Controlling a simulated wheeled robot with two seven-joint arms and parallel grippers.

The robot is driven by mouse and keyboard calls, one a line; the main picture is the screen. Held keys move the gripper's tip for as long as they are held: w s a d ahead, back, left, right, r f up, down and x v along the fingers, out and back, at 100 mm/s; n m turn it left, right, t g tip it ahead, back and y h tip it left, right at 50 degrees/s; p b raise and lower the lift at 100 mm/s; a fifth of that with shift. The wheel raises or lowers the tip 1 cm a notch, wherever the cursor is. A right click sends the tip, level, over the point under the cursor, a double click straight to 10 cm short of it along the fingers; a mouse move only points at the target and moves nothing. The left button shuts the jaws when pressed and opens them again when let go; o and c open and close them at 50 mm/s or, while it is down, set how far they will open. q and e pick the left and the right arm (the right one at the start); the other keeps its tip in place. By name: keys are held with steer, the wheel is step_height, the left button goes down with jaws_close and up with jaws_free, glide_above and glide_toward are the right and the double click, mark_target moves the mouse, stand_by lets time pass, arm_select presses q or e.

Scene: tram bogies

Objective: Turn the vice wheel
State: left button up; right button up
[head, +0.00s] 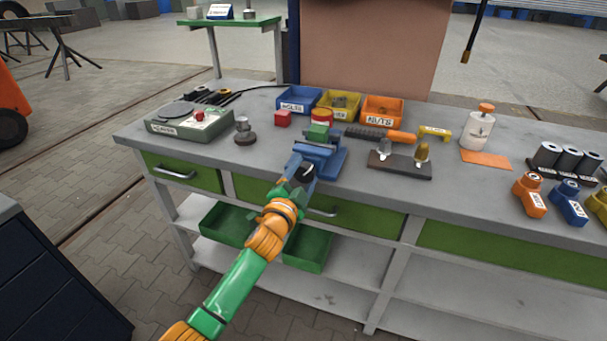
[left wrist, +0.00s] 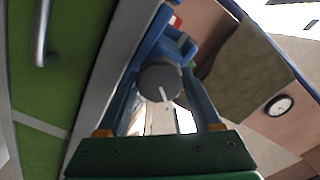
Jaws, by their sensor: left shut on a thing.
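The blue vice (head: 325,160) is mounted at the front edge of the workbench, with a green block (head: 318,131) at its top. Its dark grey round wheel (left wrist: 160,80) faces my left wrist camera and carries a white mark pointing down and slightly right in that view. My left gripper (head: 300,171) reaches up from the front of the bench to the wheel. Its two blue fingers lie on either side of the wheel and are shut on it. In the head view the wheel is mostly hidden by the gripper. My right gripper is not in view.
Blue, yellow and orange bins (head: 382,111) stand behind the vice. A dark block with two bulb-shaped pieces (head: 400,168) lies to its right, and a round dark weight (head: 245,136) to its left. Green drawers (head: 180,172) with handles sit below the bench top.

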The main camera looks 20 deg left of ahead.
arm_select(q)
steer(key=o, duration=1.4)
steer(key=shift+s+a, duration=0.1)
steer(key=shift+s, duration=3.5)
